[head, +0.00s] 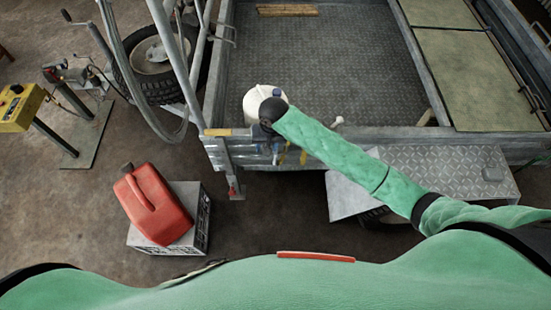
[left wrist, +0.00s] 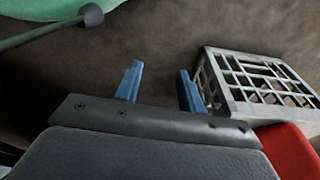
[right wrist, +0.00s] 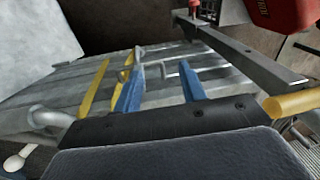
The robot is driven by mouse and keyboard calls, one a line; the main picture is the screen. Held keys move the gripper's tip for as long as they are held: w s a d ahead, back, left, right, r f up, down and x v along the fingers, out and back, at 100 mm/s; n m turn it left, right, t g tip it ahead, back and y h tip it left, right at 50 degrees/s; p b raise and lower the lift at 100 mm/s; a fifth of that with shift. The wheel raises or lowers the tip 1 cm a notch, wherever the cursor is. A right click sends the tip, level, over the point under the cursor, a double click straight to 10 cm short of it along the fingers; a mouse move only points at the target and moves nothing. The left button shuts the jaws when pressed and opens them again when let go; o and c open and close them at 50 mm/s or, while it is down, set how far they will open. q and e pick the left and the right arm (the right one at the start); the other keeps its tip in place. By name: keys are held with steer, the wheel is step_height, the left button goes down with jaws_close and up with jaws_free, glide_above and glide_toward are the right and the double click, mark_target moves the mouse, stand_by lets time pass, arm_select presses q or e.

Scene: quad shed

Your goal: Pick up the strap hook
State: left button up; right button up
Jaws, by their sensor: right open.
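Yellow strap pieces (right wrist: 94,88) lie against the grey slatted side of the trailer in the right wrist view. A shorter yellow piece (right wrist: 127,68) is just behind my left-hand blue finger. Thin metal loops show beside it; I cannot tell which is the strap hook. My right gripper (right wrist: 160,86) is open at the trailer side, with nothing clearly held between its fingers. In the head view my right gripper (head: 269,150) is small and partly hidden under my wrist. My left gripper (left wrist: 158,82) is open and empty above the floor, outside the head view.
A red fuel can (head: 154,204) stands on a grey crate (head: 203,238) left of the trailer. A white container (head: 252,103) is partly hidden behind my right wrist. The trailer bed (head: 325,60) is mostly clear. A grey post and bars edge the trailer's left corner.

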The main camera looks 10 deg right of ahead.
steer(key=shift+m+g+h, duration=0.3)
steer(key=shift+m+h, duration=0.3)
steer(key=shift+h, duration=0.2)
steer(key=w+d+r, duration=0.2)
steer(key=w, duration=0.1)
steer(key=shift+d, duration=0.3)
steer(key=shift+f, duration=0.3)
steer(key=shift+f+p, duration=0.35)
steer(key=shift+f, duration=0.65)
steer(key=shift+w+d+f+p, duration=0.1)
steer(key=shift+f+p, duration=0.05)
steer(key=shift+p, duration=0.2)
steer(key=shift+d+f+p, duration=0.1)
steer(key=shift+f+p, duration=0.2)
steer(key=shift+f, duration=0.05)
step_height(320, 180, down, 3)
steer(key=shift+d+r+p, duration=0.1)
steer(key=shift+d+p, duration=0.05)
steer(key=shift+p, duration=0.6)
arm_select(q)
steer(key=s+a+f, duration=0.3)
steer(key=s+f, duration=0.1)
steer(key=s, duration=0.1)
steer(key=shift+s+f, duration=0.25)
steer(key=shift+s, duration=0.1)
arm_select(e)
steer(key=shift+f, duration=0.7)
